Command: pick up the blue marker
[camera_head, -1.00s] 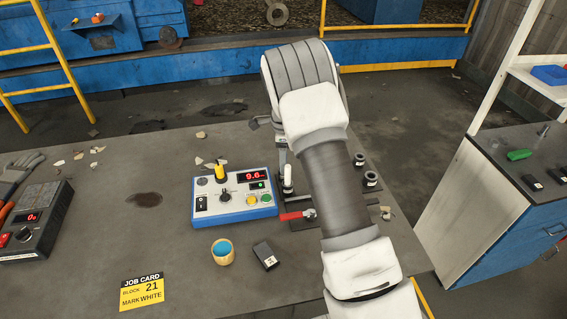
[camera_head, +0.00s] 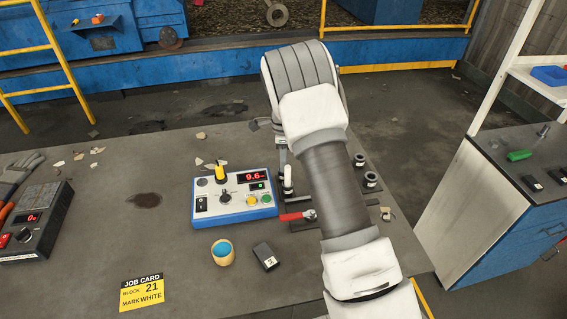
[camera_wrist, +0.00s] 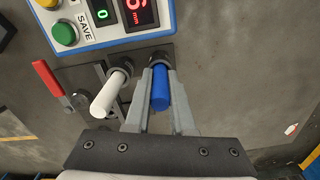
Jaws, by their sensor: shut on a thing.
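The blue marker (camera_wrist: 160,92) stands in a round dark holder in the wrist view, between the two fingers of my gripper (camera_wrist: 159,82). The fingers are shut on it. A white marker (camera_wrist: 110,93) stands in a holder just left of it and is close to the left finger. In the head view my arm hides the blue marker, while the white marker (camera_head: 288,178) shows left of my arm. My gripper is mostly hidden there behind the wrist.
A control box (camera_head: 234,197) with a yellow knob sits left of the holders. A red-handled clamp (camera_head: 297,215) is in front of the markers. A cup (camera_head: 222,252), a black block (camera_head: 265,256) and a job card (camera_head: 142,292) lie nearer. Empty holders (camera_head: 370,180) stand right of my arm.

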